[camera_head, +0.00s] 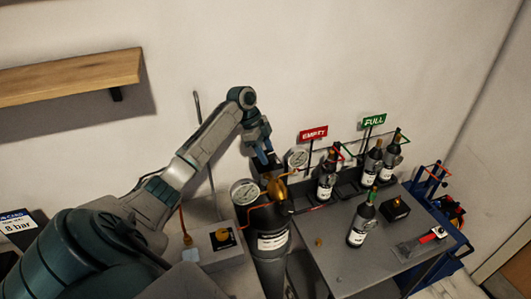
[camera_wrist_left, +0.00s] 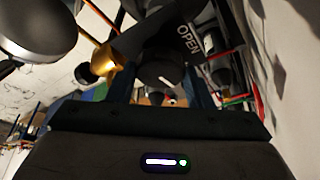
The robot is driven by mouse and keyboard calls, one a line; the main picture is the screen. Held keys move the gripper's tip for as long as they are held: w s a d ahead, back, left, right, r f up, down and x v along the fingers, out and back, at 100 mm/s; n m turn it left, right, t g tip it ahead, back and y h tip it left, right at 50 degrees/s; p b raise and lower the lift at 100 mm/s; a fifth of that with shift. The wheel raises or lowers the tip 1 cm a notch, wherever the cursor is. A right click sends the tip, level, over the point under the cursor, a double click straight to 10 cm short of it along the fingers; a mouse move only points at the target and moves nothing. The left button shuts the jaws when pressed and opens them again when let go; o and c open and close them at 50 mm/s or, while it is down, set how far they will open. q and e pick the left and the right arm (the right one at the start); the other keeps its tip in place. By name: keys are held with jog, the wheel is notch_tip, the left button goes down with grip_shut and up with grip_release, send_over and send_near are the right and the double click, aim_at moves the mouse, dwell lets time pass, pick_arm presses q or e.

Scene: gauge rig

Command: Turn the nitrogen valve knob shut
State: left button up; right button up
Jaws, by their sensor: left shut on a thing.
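The nitrogen valve knob (camera_wrist_left: 160,72) is dark and round with a white mark, between my left gripper's two fingers in the left wrist view. A dark plate with the word OPEN (camera_wrist_left: 188,40) is just beyond it. My left gripper (camera_head: 264,160) points down above the brass regulator (camera_head: 277,188) on the dark cylinder (camera_head: 268,245). It is shut on the knob. In the head view the gripper largely hides the knob, and I cannot read its turn angle there. My right gripper is not in view.
Round gauges (camera_head: 245,192) (camera_head: 297,158) sit close on both sides of the regulator. A grey cart (camera_head: 330,255) at the right carries several dark bottles. A red EMPTY sign (camera_head: 313,134) and a green FULL sign (camera_head: 374,121) stand behind. A wooden shelf (camera_head: 70,82) is on the wall.

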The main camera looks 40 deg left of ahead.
pick_arm(q)
jog(key=shift+r+m, duration=0.1)
jog(key=shift+m, duration=0.4)
jog(key=shift+g, duration=0.3)
jog(key=o, duration=1)
jog(key=shift+a+r+b, duration=0.15)
jog(key=shift+b, duration=0.25)
jog(key=v, duration=1)
jog(key=shift+r+p, duration=0.2)
jog(key=shift+p, duration=0.2)
